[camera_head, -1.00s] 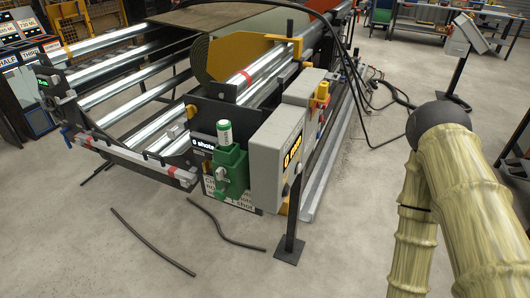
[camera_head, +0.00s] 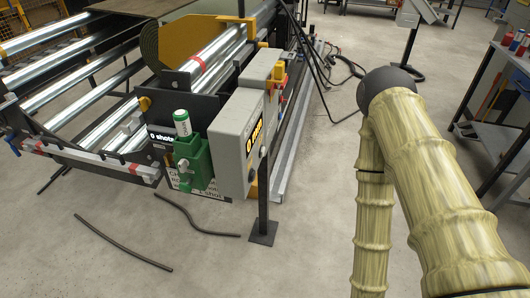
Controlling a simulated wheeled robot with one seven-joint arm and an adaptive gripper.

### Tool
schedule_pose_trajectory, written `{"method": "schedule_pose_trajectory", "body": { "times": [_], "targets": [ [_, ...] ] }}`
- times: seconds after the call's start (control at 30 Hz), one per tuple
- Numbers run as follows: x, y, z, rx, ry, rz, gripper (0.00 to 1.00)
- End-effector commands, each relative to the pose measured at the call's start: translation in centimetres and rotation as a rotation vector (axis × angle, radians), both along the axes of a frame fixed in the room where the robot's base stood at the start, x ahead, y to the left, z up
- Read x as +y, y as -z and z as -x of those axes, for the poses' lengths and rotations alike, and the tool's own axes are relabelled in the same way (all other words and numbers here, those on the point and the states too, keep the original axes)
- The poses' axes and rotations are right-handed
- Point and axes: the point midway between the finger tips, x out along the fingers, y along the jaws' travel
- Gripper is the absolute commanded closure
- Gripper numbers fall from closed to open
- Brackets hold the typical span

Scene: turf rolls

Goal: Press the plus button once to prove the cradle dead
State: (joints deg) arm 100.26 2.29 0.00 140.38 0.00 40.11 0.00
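The cradle (camera_head: 112,127), a frame of shiny steel rollers with dark side plates, stands at the left. A grey control box (camera_head: 231,148) is on a black post at its near right end, with an amber-lit display (camera_head: 254,137) on its narrow side, seen at a slant. I cannot make out a plus button. My arm, in a yellowish ribbed sleeve, fills the right. My gripper is not in view.
Two dark loose strips (camera_head: 122,243) lie on the floor in front. The post's square foot (camera_head: 262,233) stands on concrete. Black cables (camera_head: 345,70) run behind the box. A workbench (camera_head: 500,110) with bottles is at the right edge. Floor between post and my arm is clear.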

Motion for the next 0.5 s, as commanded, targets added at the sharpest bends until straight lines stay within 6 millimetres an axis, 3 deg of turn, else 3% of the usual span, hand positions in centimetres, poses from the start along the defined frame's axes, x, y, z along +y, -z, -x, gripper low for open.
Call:
{"method": "schedule_pose_trajectory", "body": {
  "times": [0.03, 0.1, 0.5],
  "targets": [
    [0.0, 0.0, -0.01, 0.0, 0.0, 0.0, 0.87],
    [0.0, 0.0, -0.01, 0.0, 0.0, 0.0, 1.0],
    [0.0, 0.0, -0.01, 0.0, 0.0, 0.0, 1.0]
  ]
}}
